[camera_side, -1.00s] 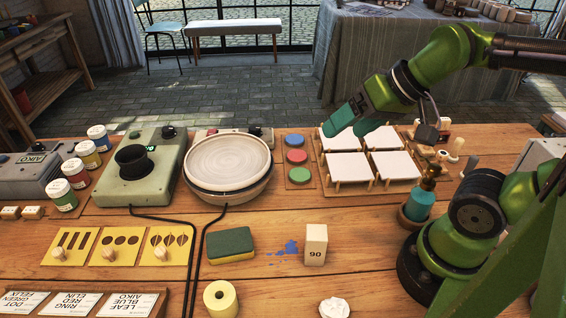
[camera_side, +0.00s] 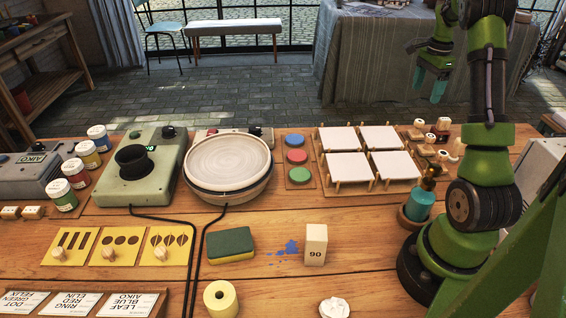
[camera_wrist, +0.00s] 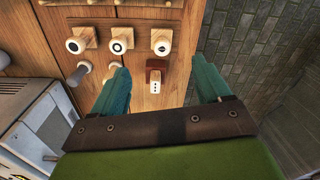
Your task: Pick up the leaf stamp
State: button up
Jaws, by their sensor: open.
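Three wooden stamps with round pale faces stand in a row in the wrist view: one with a dark dot (camera_wrist: 77,45), one with a ring (camera_wrist: 121,45), and one with a small narrow mark, which looks like the leaf stamp (camera_wrist: 161,46). In the side view the stamps are too small to tell apart. My gripper (camera_wrist: 159,66) is open and empty. In the wrist view the narrow-mark stamp lies just ahead of the gap between the fingertips. In the side view my gripper (camera_side: 432,84) hangs high at the upper right, above the stamp area.
A small dark-red and white block with dots (camera_wrist: 154,80) shows between my fingers. Pale knobbed pieces (camera_wrist: 80,72) lie to the left. A grey machine (camera_wrist: 35,130) stands at lower left. White tiles on wooden stands (camera_side: 345,166) are left of the stamps. Paved floor (camera_wrist: 240,30) lies beyond the table edge.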

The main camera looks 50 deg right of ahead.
jog(key=d+r+m, duration=0.2)
send_over(416, 133)
jog(key=shift+m, duration=0.3)
jog(key=f, duration=1.2)
jog(key=shift+w+d, duration=0.4)
jog(key=shift+s+f, duration=0.2)
jog(key=shift+f, duration=1.15)
jog(key=shift+s+f, duration=0.15)
jog(key=shift+f, duration=1.15)
jog(key=shift+c, duration=0.4)
jog(key=c, duration=1.1)
jog(key=shift+o, duration=0.2)
jog(key=shift+r, duration=0.1)
